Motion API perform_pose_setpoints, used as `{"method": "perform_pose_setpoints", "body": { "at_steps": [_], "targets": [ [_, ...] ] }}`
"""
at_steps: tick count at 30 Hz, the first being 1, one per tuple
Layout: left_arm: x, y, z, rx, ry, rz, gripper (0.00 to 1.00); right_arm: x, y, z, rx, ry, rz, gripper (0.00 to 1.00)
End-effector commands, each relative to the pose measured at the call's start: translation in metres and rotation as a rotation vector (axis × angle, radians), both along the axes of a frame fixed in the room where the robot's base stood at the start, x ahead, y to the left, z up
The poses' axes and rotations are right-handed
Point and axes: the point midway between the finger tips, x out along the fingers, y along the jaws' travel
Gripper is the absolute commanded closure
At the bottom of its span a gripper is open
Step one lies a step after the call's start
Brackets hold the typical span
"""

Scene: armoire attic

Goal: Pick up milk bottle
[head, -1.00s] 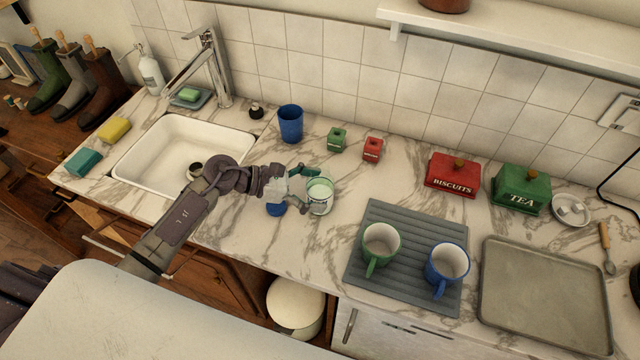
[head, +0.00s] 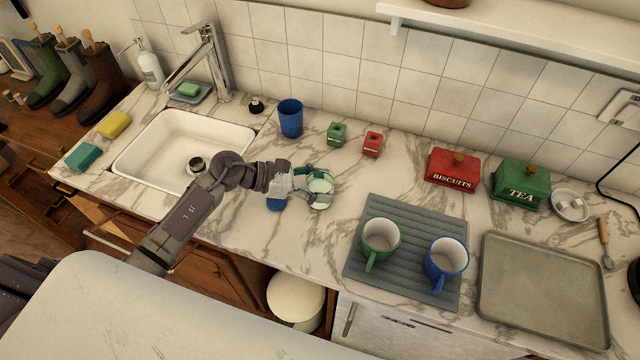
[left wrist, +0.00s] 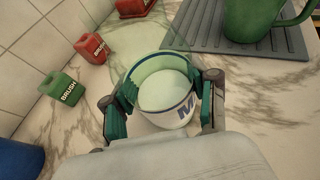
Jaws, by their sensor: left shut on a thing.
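The milk bottle (head: 321,187) is a clear glass vessel with white milk in it and an open top. It stands near the middle of the counter in the head view. In the left wrist view the milk bottle (left wrist: 168,97) shows a white label with dark blue letters, partly cut off by the gripper. My left gripper (head: 318,188) is shut on the bottle, with a green-padded finger on each side of it (left wrist: 160,100). Whether its base touches the counter is hidden. My right gripper is not in view.
A blue cup (head: 290,118), a green box (head: 337,134) and a red box (head: 372,144) stand behind. A grey mat (head: 404,285) with green (head: 381,240) and blue (head: 446,262) mugs lies to the right. A sink (head: 150,135) is at left. A blue round thing (head: 275,204) is beside the gripper.

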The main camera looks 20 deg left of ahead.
Motion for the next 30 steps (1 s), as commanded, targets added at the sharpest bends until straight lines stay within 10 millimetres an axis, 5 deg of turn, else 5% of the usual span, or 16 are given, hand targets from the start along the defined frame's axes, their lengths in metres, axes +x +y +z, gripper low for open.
{"method": "perform_pose_setpoints", "body": {
  "at_steps": [11, 21, 30],
  "targets": [
    [0.001, 0.000, 0.009, 0.000, -0.003, 0.000, 0.89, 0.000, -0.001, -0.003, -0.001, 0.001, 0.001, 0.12],
    [0.000, 0.000, 0.041, 0.002, -0.006, -0.001, 0.89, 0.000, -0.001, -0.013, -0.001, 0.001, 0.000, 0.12],
    [-0.015, -0.034, 0.063, 0.000, -0.005, -0.003, 0.89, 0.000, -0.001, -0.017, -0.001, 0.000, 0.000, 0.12]
  ]
}}
